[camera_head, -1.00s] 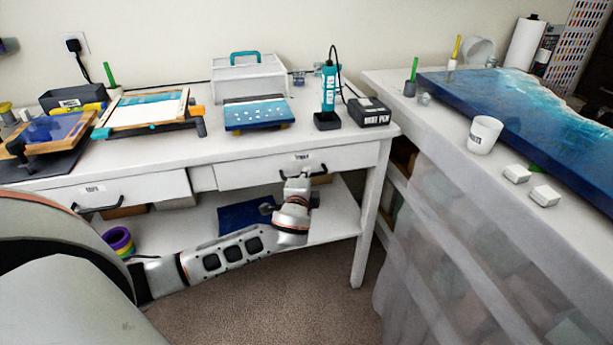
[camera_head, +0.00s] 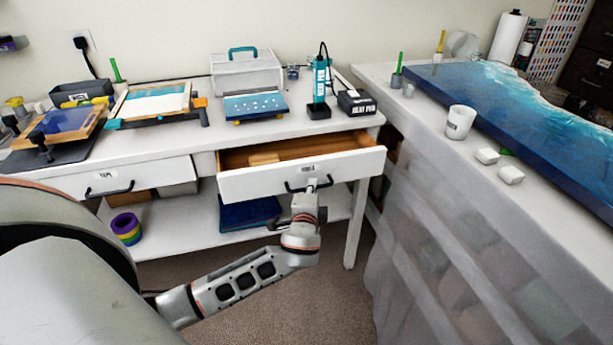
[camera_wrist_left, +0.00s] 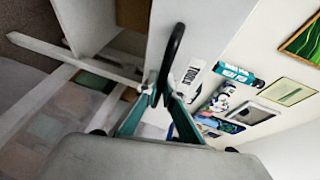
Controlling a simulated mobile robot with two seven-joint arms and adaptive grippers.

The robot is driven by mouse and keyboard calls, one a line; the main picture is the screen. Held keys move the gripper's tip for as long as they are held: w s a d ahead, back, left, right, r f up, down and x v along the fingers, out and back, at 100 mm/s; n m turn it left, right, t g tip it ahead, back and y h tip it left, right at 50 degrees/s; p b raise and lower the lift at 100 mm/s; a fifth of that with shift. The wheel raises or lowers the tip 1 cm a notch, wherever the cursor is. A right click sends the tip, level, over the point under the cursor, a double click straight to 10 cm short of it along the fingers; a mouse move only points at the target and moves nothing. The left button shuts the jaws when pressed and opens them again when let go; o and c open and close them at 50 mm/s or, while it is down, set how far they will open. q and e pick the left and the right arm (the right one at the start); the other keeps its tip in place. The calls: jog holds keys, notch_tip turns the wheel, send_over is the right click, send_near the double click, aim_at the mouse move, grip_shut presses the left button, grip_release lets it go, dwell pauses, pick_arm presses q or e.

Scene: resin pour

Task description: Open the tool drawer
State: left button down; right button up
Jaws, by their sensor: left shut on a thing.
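The tool drawer (camera_head: 255,181) is the right drawer of the white workbench. It stands pulled out, and its wooden inside shows with a light wooden piece (camera_head: 264,158) in it. Its dark bar handle (camera_head: 294,188) is on the white front. My left gripper (camera_head: 311,186) is at the handle, and in the left wrist view its fingers (camera_wrist_left: 160,98) are shut on the dark handle (camera_wrist_left: 172,55) beside a label reading TOOLS (camera_wrist_left: 190,76). My right gripper is not in view.
A second drawer (camera_head: 120,180) on the left is shut. A heat pen (camera_head: 319,85) and its black box (camera_head: 356,103) stand on the benchtop above. A tape stack (camera_head: 126,228) sits on the lower shelf. A table with a blue resin slab (camera_head: 500,100) stands at right.

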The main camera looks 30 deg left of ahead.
pick_arm(q)
jog(key=s+d+p, duration=0.1)
jog(key=s+d, duration=0.8)
jog(key=d, duration=0.2)
jog(key=shift+s+p, duration=0.15)
jog(key=shift+p, duration=0.2)
jog(key=c, duration=2.2)
grip_release()
jog(key=shift+o, duration=0.2)
jog(key=v, duration=1.2)
jog(key=shift+a, duration=0.1)
